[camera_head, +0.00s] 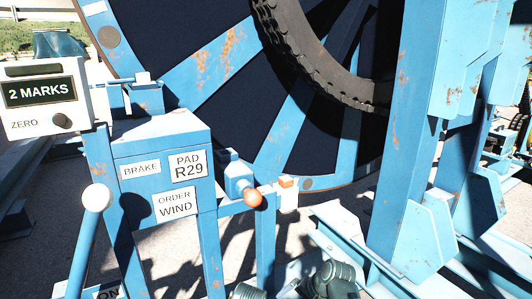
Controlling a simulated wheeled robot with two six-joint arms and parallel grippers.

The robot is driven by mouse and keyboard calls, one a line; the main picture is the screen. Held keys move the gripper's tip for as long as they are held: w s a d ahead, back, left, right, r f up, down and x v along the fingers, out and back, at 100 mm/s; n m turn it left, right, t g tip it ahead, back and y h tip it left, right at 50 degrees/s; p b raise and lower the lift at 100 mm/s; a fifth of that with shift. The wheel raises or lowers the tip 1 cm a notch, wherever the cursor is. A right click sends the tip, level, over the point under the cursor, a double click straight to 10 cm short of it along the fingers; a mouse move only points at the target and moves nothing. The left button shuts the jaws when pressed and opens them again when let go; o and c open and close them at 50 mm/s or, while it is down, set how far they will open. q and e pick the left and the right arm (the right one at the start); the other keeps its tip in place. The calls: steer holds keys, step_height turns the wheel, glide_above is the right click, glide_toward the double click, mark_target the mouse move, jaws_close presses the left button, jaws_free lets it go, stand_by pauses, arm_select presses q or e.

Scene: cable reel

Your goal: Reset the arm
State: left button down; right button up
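Neither of my grippers shows in the head view, and I cannot make out my arms. A blue lever with a white ball knob (97,197) stands tilted at the left, in front of the blue control stand (160,140). A white counter box (45,97) at the upper left reads "2 MARKS" and has a dark knob beside the word "ZERO".
The big blue cable reel (215,58), rust-patched, fills the background with a black ribbed ring (300,50). Blue posts (405,140) stand at the right. Grey-green machinery (330,280) sits low at the bottom. Stand labels read "BRAKE", "PAD R29" and "ORDER WIND".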

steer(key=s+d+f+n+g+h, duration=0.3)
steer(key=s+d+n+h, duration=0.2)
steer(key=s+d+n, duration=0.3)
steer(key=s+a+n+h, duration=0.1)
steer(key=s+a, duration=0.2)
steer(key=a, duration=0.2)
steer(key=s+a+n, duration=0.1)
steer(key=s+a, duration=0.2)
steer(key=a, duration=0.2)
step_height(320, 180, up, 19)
steer(key=p, duration=1.8)
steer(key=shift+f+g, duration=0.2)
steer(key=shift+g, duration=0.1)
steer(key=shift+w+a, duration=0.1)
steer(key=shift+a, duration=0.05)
